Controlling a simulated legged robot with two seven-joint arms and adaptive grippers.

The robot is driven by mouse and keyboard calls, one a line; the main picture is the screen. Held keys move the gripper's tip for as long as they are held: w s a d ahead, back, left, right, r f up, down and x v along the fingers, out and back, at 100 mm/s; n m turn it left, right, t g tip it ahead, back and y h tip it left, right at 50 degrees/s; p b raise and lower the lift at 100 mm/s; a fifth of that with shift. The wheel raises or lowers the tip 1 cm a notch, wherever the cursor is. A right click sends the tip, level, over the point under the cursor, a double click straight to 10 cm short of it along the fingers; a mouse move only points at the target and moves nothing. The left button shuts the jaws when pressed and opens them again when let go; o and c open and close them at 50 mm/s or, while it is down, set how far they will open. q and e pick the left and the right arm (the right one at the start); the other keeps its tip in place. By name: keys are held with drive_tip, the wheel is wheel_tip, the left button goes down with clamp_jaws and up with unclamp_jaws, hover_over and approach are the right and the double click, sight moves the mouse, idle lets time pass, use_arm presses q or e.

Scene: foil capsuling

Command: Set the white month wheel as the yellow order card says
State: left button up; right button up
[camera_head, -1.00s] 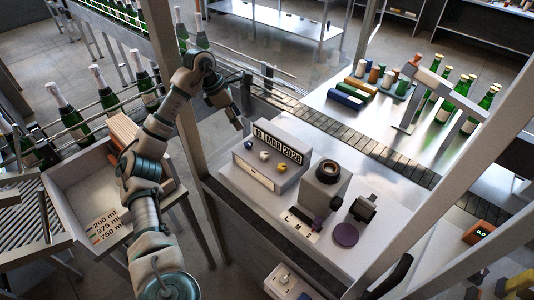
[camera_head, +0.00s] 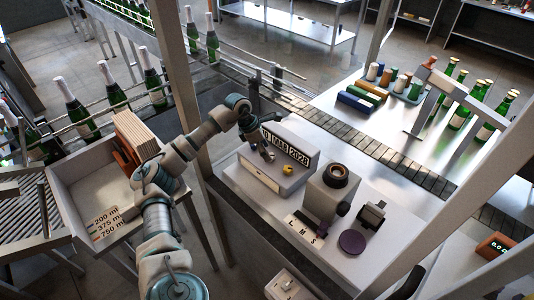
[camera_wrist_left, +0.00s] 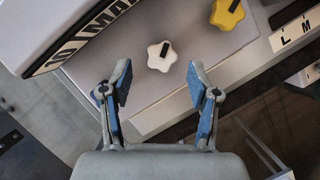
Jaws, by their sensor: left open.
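The white wheel (camera_wrist_left: 161,57), a lobed knob with a dark mark, stands on the grey date box (camera_head: 246,163) below the letters MA in the left wrist view. My left gripper (camera_wrist_left: 158,82) is open, its blue-padded fingertips either side of the near side of the wheel and apart from it. In the head view my left gripper (camera_head: 264,153) is at the box and largely hides the white wheel. The date display (camera_head: 286,146) reads 10 MAR 2028. I cannot make out a yellow order card. My right gripper is not in view.
A yellow wheel (camera_head: 288,170) sits right of the white one; it also shows in the left wrist view (camera_wrist_left: 227,14). A grey machine with a round black top (camera_head: 335,175) and an L M S strip (camera_head: 303,228) stand to the right. A metal post rises left of the box.

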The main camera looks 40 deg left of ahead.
use_arm(q)
drive_tip(key=shift+x, duration=0.8)
drive_tip(key=shift+d+f, duration=0.1)
drive_tip(key=shift+f, duration=0.15)
drive_tip(key=c, duration=1.2)
drive_tip(key=shift+o, duration=0.2)
drive_tip(key=shift+w+r+m+h+p, duration=0.1)
drive_tip(key=shift+r+m+h+p, duration=0.2)
drive_tip(key=shift+m+p, duration=0.2)
drive_tip(key=shift+w+m+g+p, duration=0.1)
drive_tip(key=shift+m+g+p, duration=0.3)
drive_tip(key=shift+m+p, duration=0.45)
drive_tip(key=shift+m+h, duration=0.3)
drive_tip(key=shift+m, duration=0.45)
drive_tip(key=shift+w+f+m+g, duration=0.15)
drive_tip(key=shift+m+g, duration=0.25)
drive_tip(key=shift+m, duration=0.2)
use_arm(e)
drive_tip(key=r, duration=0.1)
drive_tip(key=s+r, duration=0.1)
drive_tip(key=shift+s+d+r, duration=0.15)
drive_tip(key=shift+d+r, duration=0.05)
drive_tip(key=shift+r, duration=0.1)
